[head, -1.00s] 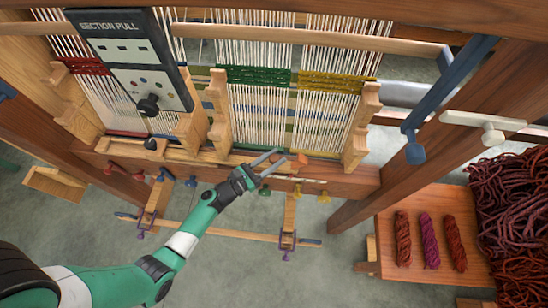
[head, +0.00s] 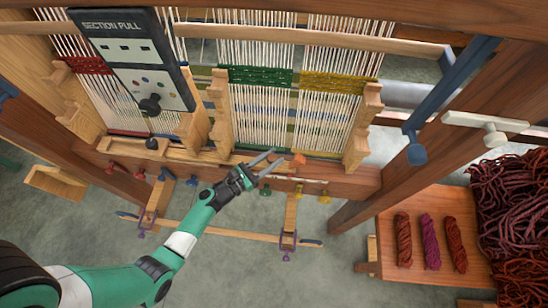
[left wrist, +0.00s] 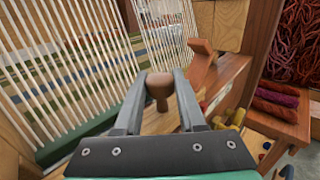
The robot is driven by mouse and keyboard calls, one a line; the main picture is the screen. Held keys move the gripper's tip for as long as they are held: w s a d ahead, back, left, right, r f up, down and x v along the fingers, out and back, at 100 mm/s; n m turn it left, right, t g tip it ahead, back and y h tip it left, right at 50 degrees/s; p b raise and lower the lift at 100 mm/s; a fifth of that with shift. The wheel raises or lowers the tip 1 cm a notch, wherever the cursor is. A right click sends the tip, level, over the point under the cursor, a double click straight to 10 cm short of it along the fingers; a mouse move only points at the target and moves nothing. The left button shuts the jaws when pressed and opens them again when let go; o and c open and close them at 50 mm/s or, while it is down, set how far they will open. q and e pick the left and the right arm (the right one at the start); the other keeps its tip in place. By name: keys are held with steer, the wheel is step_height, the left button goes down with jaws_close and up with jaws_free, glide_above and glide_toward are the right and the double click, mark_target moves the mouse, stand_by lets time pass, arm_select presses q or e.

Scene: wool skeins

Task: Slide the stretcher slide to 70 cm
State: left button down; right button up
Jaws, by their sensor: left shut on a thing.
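My left gripper (head: 277,157) is at the loom's front beam, below the green and yellow woven bands. In the left wrist view its fingers (left wrist: 159,92) are closed on both sides of a round brown knob (left wrist: 159,88), which seems to be the handle of the stretcher slide. The slide's body and any centimetre scale cannot be made out. In the head view the fingers hide the knob. An orange-brown wedge (head: 298,159) sits just right of the fingertips; it also shows in the left wrist view (left wrist: 203,61). My right gripper is not in view.
White warp threads (head: 262,115) rise behind the beam, beside a wooden upright (head: 361,127). Coloured pegs (head: 265,190) stick out below the beam. A lower bar (head: 215,231) with purple clamps crosses beneath. A side table (head: 385,255) holds skeins at right.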

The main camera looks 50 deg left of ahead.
arm_select(q)
steer(key=c, duration=0.5)
jaws_free()
steer(key=s+p, duration=0.1)
steer(key=s, duration=1)
steer(key=shift+s+a+p, duration=0.25)
steer(key=shift+a+p, duration=0.05)
steer(key=shift+p, duration=0.1)
